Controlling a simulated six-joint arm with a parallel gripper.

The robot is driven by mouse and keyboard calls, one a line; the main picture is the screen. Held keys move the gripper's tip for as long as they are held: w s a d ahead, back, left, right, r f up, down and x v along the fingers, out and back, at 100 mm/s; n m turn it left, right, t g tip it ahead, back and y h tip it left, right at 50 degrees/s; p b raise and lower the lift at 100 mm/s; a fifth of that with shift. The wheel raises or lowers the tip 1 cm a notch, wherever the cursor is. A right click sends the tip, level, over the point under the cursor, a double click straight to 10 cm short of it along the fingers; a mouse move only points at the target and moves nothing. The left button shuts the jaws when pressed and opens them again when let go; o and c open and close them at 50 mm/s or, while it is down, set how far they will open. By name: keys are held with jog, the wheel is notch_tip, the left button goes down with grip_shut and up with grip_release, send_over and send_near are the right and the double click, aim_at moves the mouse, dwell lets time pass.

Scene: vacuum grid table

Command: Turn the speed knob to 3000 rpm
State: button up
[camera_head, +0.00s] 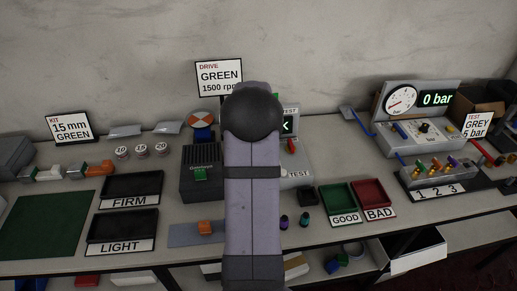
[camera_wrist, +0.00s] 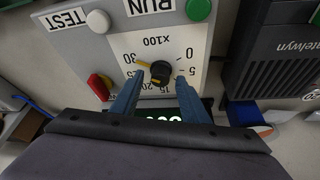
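The speed knob (camera_wrist: 161,72) is small and black, on a pale dial panel (camera_wrist: 122,42) marked x100, upside down in the wrist view. Green display digits (camera_wrist: 163,118) are mostly hidden behind my gripper. In the head view my arm hides the knob and most of the drive panel.
Near the knob are a green button (camera_wrist: 199,9) by RUN, a white button (camera_wrist: 98,21) by TEST and a red switch (camera_wrist: 100,87). A dark ribbed unit (camera_wrist: 275,55) stands at the right. Green (camera_head: 339,203) and red (camera_head: 370,194) trays lie right of my arm.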

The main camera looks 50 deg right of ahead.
jog(key=shift+r, duration=0.1)
jog(key=b+v, duration=0.2)
jog(key=v, duration=0.5)
dwell(0.4)
jog(key=w+a+f+n+y, duration=0.1)
jog(key=w+a+f+n, duration=0.15)
jog(key=a, duration=0.95)
jog(key=w+a+f+n+y, duration=0.1)
jog(key=a+n+y, duration=0.15)
jog(key=a, duration=0.85)
jog(key=s+a+f+n+g, duration=0.1)
jog(key=s+a+f+n, duration=0.1)
jog(key=s+a+n, duration=0.5)
jog(key=s+a+f+g, duration=0.15)
jog(key=s+a, duration=0.35)
jog(key=a, duration=0.7)
notch_tip(320, 180, down, 8)
jog(key=b, duration=0.7)
jog(key=shift+d, duration=0.25)
